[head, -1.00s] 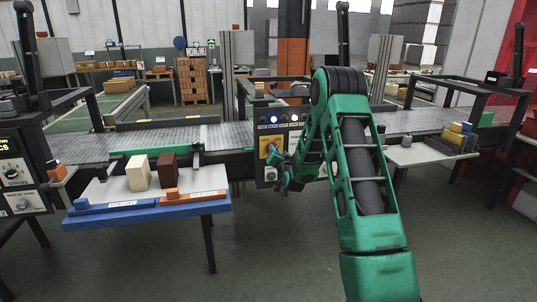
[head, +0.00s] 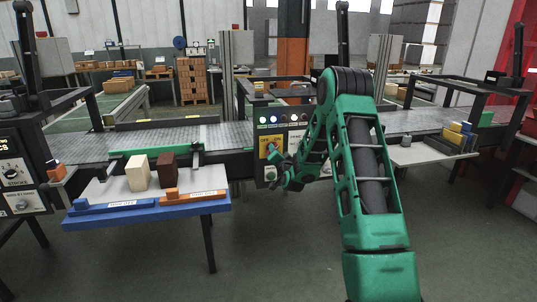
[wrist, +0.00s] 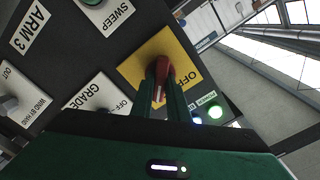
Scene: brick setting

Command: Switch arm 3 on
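A red switch handle (wrist: 162,75) sits on a yellow plate (wrist: 132,69) marked OFF on its right part in the wrist view; any other marking is hidden. The plate (head: 270,148) also shows on the control panel in the head view. An ARM 3 label (wrist: 33,28) is at the wrist view's upper left. My gripper (wrist: 164,102) has its two green fingers close along both sides of the red handle and appears shut on it. In the head view my gripper (head: 277,172) is at the panel, below and over part of the yellow plate.
SWEEP (wrist: 117,14) and GRADE (wrist: 88,108) controls lie close beside the plate. Lit lamps (wrist: 214,112) are on its other side. A conveyor (head: 160,137) runs behind. A blue-edged shelf (head: 115,217) with blocks stands left; a smaller shelf (head: 425,153) is right.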

